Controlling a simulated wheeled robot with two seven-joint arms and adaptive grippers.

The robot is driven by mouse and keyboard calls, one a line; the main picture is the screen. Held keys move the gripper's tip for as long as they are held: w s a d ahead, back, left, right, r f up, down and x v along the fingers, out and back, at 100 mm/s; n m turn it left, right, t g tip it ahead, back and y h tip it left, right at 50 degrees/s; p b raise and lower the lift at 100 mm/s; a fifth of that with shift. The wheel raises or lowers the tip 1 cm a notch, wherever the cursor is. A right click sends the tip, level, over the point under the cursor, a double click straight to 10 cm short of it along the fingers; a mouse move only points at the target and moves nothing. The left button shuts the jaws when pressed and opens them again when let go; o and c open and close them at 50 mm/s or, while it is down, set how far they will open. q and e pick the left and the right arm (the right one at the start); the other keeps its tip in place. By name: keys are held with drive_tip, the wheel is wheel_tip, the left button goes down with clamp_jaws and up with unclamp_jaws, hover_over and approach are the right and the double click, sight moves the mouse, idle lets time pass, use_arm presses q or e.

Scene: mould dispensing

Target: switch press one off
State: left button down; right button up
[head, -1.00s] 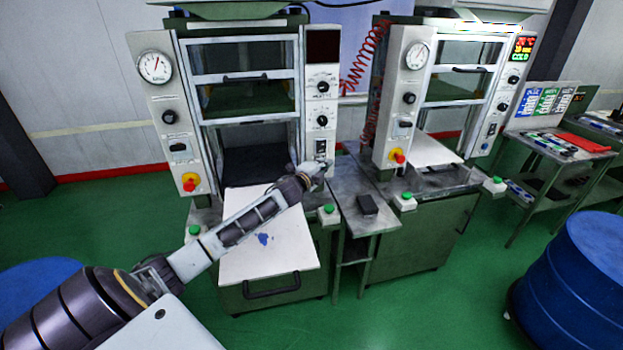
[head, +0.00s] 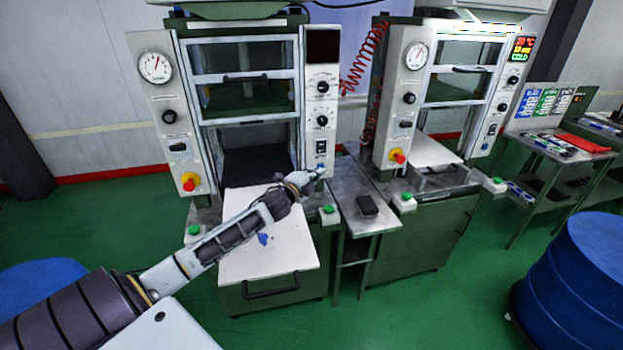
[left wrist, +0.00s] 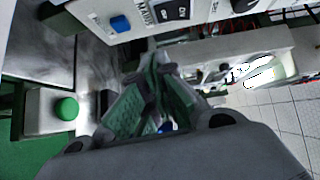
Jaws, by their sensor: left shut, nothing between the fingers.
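The left press has a white control panel (head: 322,100) on its right side with a dark, unlit display (head: 323,46). A black rocker switch (head: 321,148) sits low on that panel. It also shows at the top of the left wrist view (left wrist: 175,9), beside a blue button (left wrist: 120,23). My left gripper (head: 317,174) is shut and empty, just below the rocker switch at the panel's lower end. Its closed fingers also show in the left wrist view (left wrist: 152,68), apart from the switch. My right gripper is not in view.
A green button box (head: 328,211) stands just below my left gripper. A white board (head: 290,245) with a blue patch lies under my arm. The right press (head: 405,100) has a lit display (head: 523,48). A small side table (head: 355,200) stands between the presses.

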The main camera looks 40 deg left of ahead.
use_arm(q)
drive_tip(key=shift+s+d+f, duration=0.1)
drive_tip(key=shift+s, duration=1.15)
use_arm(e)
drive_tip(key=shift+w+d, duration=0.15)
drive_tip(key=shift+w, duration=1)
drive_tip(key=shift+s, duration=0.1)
